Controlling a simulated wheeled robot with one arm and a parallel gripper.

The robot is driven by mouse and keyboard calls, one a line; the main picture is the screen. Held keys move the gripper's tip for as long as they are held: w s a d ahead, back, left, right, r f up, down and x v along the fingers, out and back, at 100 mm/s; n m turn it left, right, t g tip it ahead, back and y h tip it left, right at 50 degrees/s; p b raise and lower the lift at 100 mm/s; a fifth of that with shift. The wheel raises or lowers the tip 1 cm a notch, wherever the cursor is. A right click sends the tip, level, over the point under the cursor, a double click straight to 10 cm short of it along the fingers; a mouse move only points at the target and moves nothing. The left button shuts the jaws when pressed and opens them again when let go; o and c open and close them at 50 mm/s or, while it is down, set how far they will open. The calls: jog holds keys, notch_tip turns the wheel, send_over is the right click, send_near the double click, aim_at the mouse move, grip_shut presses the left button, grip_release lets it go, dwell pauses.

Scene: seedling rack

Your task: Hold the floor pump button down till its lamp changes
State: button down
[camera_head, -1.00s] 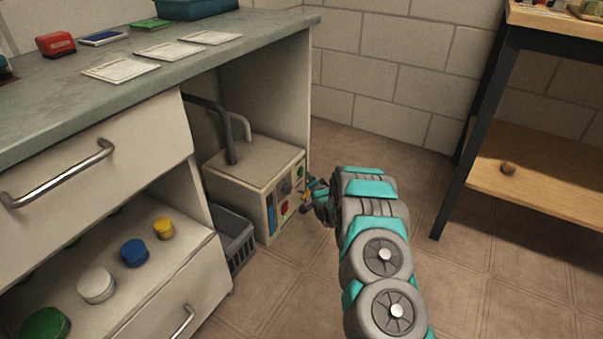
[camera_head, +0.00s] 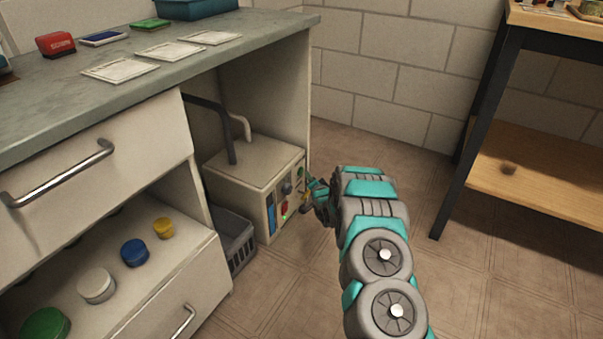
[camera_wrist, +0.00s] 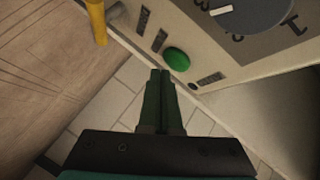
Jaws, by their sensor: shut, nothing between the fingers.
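The floor pump (camera_head: 254,160) is a beige box standing on the floor under the bench. Its front panel carries a blue strip (camera_head: 270,214), a red part (camera_head: 284,208), a small lit green lamp (camera_head: 284,217), a dark dial (camera_head: 287,188) and a green button (camera_head: 300,172). The wrist view shows a round green button (camera_wrist: 176,60) close up, with the dial (camera_wrist: 250,12) above it. My gripper (camera_wrist: 160,74) is shut and empty, its tips just beside the green button. I cannot tell whether they touch it. The lit lamp is not recognisable in the wrist view.
A yellow part (camera_wrist: 97,20) sticks out from the panel. A grey basket (camera_head: 237,240) stands left of the pump. The bench side panel (camera_head: 270,95) rises behind it. A shelved table (camera_head: 535,170) stands at the right. The floor between is clear.

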jog(key=shift+w+a, duration=0.1)
jog(key=shift+a, duration=0.05)
jog(key=shift+w+a, duration=0.15)
jog(key=shift+a, duration=0.05)
dwell(0.3)
jog(key=shift+w+a+b, duration=0.25)
jog(key=shift+a+b, duration=0.1)
dwell(1.9)
jog(key=shift+d, duration=0.1)
jog(key=shift+s+d, duration=0.5)
jog(key=shift+d, duration=0.1)
jog(key=s+d, duration=0.1)
jog(key=d, duration=0.1)
jog(key=s+d, duration=0.2)
jog(key=shift+p, duration=0.35)
dwell(0.3)
dwell(0.6)
